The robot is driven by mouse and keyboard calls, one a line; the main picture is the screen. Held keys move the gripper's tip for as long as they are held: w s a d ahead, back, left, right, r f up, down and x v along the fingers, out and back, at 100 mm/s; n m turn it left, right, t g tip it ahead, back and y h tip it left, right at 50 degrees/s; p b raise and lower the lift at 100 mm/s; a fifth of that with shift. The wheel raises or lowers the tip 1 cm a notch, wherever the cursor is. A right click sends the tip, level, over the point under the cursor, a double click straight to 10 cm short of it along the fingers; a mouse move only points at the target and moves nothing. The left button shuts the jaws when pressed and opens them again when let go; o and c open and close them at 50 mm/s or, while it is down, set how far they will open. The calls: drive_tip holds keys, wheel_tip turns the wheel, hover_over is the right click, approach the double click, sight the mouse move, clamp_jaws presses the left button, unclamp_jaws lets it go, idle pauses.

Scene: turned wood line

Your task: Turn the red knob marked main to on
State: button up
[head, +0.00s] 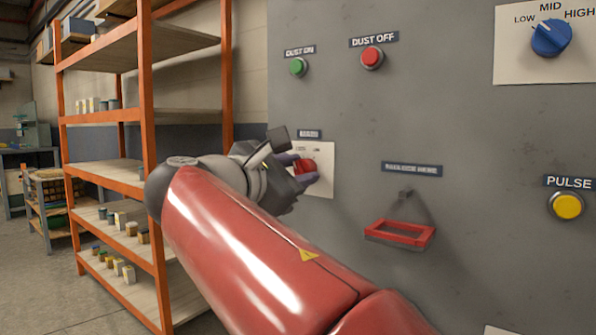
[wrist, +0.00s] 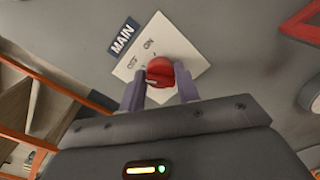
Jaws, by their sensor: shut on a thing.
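The red knob (head: 305,167) sits on a white plate (head: 325,172) on the grey panel. The knob (wrist: 160,71) shows in the wrist view below a label reading MAIN (wrist: 122,39), with OFF printed at its upper left and ON above it. My gripper (head: 297,170) is at the panel, its two purple-grey fingers (wrist: 160,82) on either side of the knob and shut on it. A small pale mark shows at the knob's lower left. I cannot tell which setting the knob points to.
The panel also has a green button (head: 298,67), a red button (head: 372,57), a blue dial (head: 551,38), a yellow button (head: 567,205) and a red frame-shaped handle (head: 400,233). An orange shelving rack (head: 148,130) stands left of my arm.

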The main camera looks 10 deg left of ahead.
drive_tip(key=m+b, duration=0.3)
drive_tip(key=m, duration=0.3)
drive_tip(key=shift+f+m, duration=0.15)
drive_tip(key=shift+m, duration=0.15)
drive_tip(key=m+b, duration=0.2)
drive_tip(key=m, duration=0.2)
drive_tip(key=shift+m, duration=0.7)
drive_tip(key=o, duration=1)
drive_tip(key=shift+s, duration=0.1)
drive_tip(key=v, duration=0.7)
drive_tip(key=shift+s+a, duration=0.1)
drive_tip(key=shift+s, duration=0.25)
